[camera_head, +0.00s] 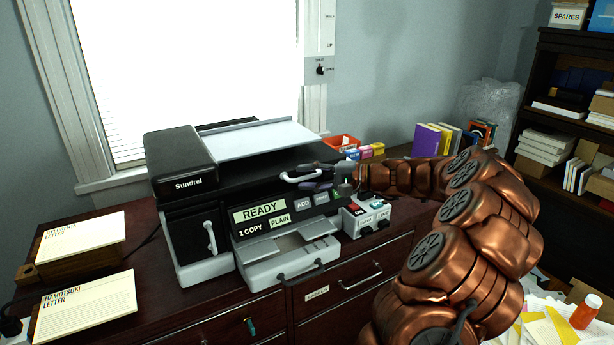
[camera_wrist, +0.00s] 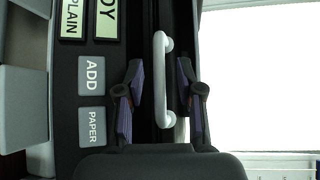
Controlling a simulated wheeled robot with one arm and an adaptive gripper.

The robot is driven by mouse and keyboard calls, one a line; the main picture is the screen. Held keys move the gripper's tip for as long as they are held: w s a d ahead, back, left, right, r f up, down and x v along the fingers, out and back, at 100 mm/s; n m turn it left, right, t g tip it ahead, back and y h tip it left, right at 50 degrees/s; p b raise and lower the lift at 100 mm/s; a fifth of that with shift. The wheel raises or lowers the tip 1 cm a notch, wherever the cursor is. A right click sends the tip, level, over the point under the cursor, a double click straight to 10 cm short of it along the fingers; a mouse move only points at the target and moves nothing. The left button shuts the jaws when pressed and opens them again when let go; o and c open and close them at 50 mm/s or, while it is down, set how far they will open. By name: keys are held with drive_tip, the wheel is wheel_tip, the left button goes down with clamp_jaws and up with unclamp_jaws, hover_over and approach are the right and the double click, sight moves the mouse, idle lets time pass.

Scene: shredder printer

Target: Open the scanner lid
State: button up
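The black and grey Sundrel machine (camera_head: 185,225) stands on the dark desk below the window. Its scanner lid (camera_head: 240,168) looks flat and closed, with a pale panel (camera_head: 265,140) on top. A white bar handle (camera_head: 300,178) sits at the lid's front edge, and it also shows in the wrist view (camera_wrist: 159,80). My gripper (camera_head: 322,180) is at the handle, coming from the right. In the wrist view, its two fingers (camera_wrist: 160,97) are apart, one on each side of the handle, with visible gaps. Part of the handle is hidden by my gripper in the head view.
Below the handle is a front panel with a READY display (camera_head: 259,210) and an output tray (camera_head: 285,262). A small grey box (camera_head: 366,215) stands right of the machine. Letter stacks (camera_head: 85,305) lie left. Books (camera_head: 432,140) stand behind my arm.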

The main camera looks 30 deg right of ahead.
drive_tip(key=shift+w+a, duration=0.15)
drive_tip(key=shift+c, duration=0.2)
clamp_jaws()
idle(0.5)
